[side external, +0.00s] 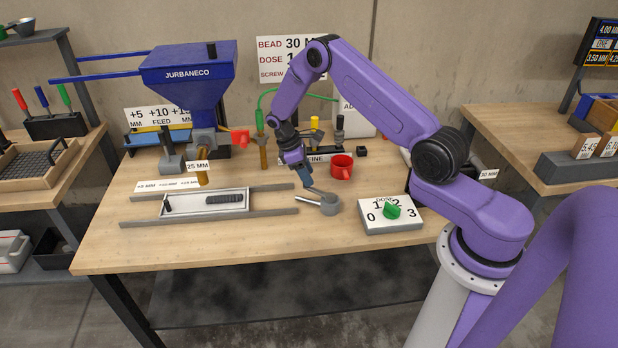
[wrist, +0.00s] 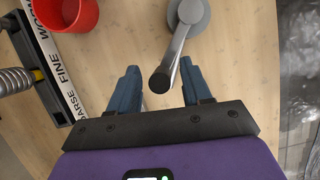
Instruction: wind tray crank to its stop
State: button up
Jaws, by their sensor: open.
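The crank (side external: 329,206) is a grey round hub on the table with a metal arm reaching left; it also shows in the wrist view (wrist: 183,35), its handle end pointing toward my gripper. My gripper (side external: 307,184) is open, fingers down, close above the handle side of the crank. In the wrist view my gripper (wrist: 160,80) has its blue fingers on either side of the dark round handle end, with gaps visible; I cannot tell whether the fingertips reach down to its height. The white tray (side external: 190,208) lies between two grey rails, left of the crank.
A dose dial box (side external: 377,226) with a green knob stands right of the crank. A red cup (side external: 341,167) stands behind it, beside a coarse-fine slider bar (wrist: 50,62). A blue hopper (side external: 188,75) rises at back left. The table front is clear.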

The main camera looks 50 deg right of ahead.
jog(key=shift+x, duration=1.15)
grip_shut()
jog(key=shift+a, duration=0.15)
